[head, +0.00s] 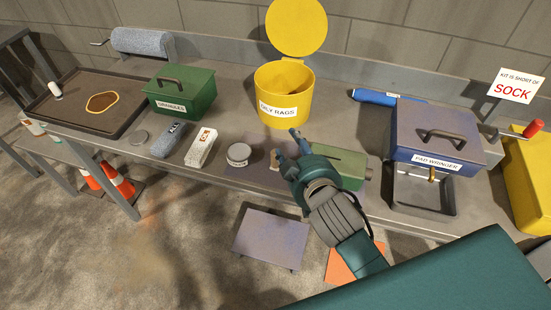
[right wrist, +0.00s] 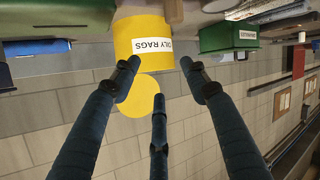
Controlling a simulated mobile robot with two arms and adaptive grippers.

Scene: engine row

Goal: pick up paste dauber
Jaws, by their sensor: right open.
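A small upright tan piece on a dark base (head: 275,160) stands on the bench just left of my right gripper; it may be the paste dauber, but it is too small to be sure. A brown piece (right wrist: 173,10) shows at the top edge of the right wrist view, cut off by the frame. My right gripper (head: 290,143) is over the bench front, its fingers spread and empty. Its fingers also show apart in the right wrist view (right wrist: 158,80). My left gripper is out of view.
The yellow OILY RAGS can (head: 284,95) stands behind. A green box (head: 340,166) is close on the right, and the blue PAD WRINGER (head: 435,135) is beyond it.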

